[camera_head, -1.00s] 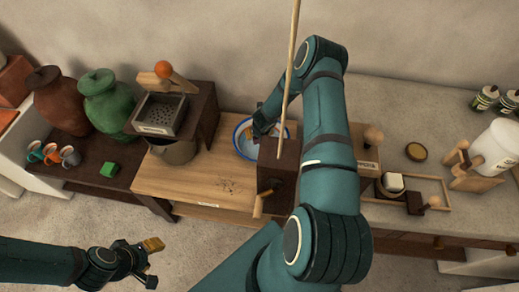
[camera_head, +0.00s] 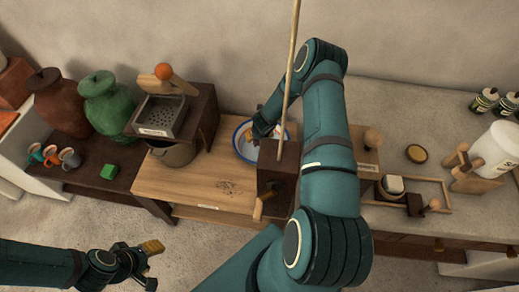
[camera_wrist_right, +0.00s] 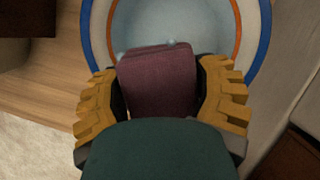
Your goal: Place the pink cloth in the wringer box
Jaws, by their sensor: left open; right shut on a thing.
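The pink cloth (camera_wrist_right: 158,80), a folded dusky-pink piece, is between the fingers of my right gripper (camera_wrist_right: 160,92) in the right wrist view. The gripper is shut on it, above the blue-rimmed basin (camera_wrist_right: 238,25). In the head view my right gripper (camera_head: 263,127) is over this basin (camera_head: 237,141), and the cloth is hard to make out. The wringer box (camera_head: 279,165), a dark brown box with a crank handle, stands just in front of the basin. My arm partly hides its right side. My left gripper (camera_head: 149,264) is open and empty, low at the left.
A thin upright wooden pole (camera_head: 291,70) rises by the wringer box. A grater box (camera_head: 158,117), a green jar (camera_head: 107,101) and several cups stand to the left. A wooden frame (camera_head: 445,190) and a white canister (camera_head: 498,150) are on the right counter. The wooden bench (camera_head: 190,184) has clear room left of the wringer.

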